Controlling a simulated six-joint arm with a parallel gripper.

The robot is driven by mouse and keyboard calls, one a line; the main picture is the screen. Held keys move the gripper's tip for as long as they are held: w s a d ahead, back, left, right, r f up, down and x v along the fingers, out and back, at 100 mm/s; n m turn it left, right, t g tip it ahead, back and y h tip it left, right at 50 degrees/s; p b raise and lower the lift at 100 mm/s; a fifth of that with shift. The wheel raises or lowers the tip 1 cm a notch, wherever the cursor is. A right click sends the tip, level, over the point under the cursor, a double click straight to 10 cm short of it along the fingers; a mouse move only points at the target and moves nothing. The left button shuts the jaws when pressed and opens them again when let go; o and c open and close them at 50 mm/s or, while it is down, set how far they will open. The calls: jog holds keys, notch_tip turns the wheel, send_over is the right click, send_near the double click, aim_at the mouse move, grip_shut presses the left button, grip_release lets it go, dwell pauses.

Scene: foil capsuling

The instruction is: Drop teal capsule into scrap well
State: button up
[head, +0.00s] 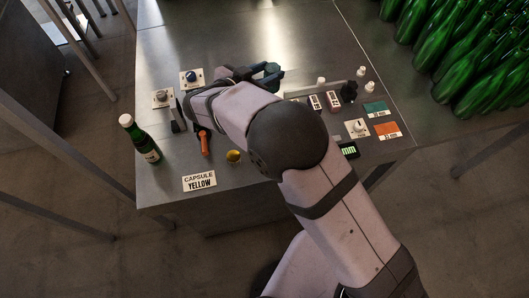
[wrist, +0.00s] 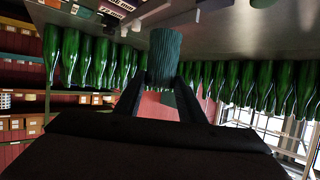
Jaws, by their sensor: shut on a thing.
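My gripper (wrist: 160,95) is shut on the teal capsule (wrist: 165,55), a ribbed dark-teal sleeve held between the two fingertips in the wrist view. In the head view the gripper (head: 264,78) is over the back middle of the steel table, with the dark teal capsule (head: 272,69) at its fingers. Its exact height above the table is unclear. I cannot make out the scrap well; my arm covers much of the table's middle.
A green bottle (head: 140,138) stands at the table's left edge. Teal (head: 375,108) and orange (head: 386,130) cards lie right. The back of the table is clear.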

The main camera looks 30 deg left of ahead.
jog(key=shift+f+b, duration=3)
jog(key=shift+b, duration=0.05)
jog(key=o, duration=1.1)
jog(key=b+v, duration=0.2)
jog(key=v, duration=0.5)
jog(key=shift+s+b, duration=0.2)
jog(key=shift+b, duration=0.15)
jog(key=shift+w+r, duration=0.15)
